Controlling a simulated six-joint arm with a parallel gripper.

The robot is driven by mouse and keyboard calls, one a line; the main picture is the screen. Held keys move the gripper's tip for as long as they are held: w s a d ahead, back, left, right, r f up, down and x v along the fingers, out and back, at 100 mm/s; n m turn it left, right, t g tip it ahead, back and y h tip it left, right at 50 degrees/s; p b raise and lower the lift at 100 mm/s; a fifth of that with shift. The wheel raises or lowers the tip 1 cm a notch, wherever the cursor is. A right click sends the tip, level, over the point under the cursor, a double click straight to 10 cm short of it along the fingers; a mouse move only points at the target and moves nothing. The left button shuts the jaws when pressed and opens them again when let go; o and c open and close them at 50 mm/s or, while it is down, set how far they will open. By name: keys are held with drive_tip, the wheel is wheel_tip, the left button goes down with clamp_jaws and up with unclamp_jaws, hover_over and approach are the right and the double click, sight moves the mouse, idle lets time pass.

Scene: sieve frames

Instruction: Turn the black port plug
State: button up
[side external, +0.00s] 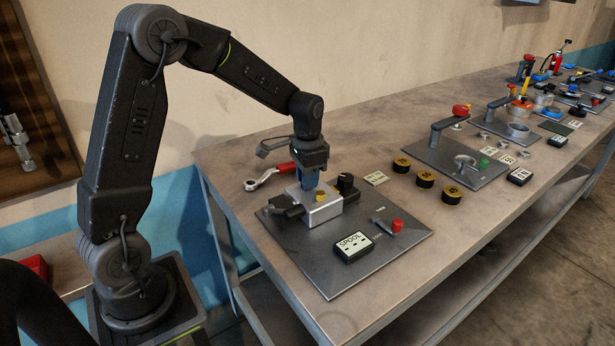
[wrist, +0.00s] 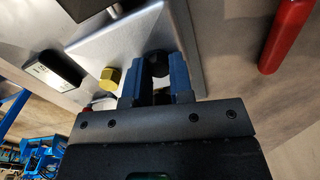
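The black port plug (wrist: 157,64) shows in the wrist view on the silver block (wrist: 199,40), between the tips of my two blue gripper fingers (wrist: 156,74). The fingers stand one on each side of it. The gap between them is narrow and the plug about fills it; I cannot tell whether both fingers press on it. In the side view my gripper (side external: 309,178) points down at the back of the silver block (side external: 322,209), and the fingers hide the plug there. A yellow brass hex plug (wrist: 110,79) sits beside the left finger; it also shows in the side view (side external: 320,195).
A black knob (side external: 346,183) stands right of the block, and a black fitting (side external: 288,207) is at its left. A red-handled wrench (side external: 270,174) lies behind. The SPOOL box (side external: 353,247) and a red knob (side external: 397,225) are on the plate's front. Yellow-black rings (side external: 425,179) lie farther right.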

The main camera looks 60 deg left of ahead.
clamp_jaws()
drive_tip(key=shift+n, duration=0.4)
drive_tip(key=n, duration=0.3)
drive_tip(key=shift+a, duration=0.1)
drive_tip(key=n, duration=0.3)
drive_tip(key=shift+n, duration=0.3)
drive_tip(key=n, duration=0.4)
drive_tip(key=shift+a, duration=0.1)
drive_tip(key=n, duration=0.4)
drive_tip(key=shift+s+n, duration=0.1)
drive_tip(key=shift+n, duration=0.2)
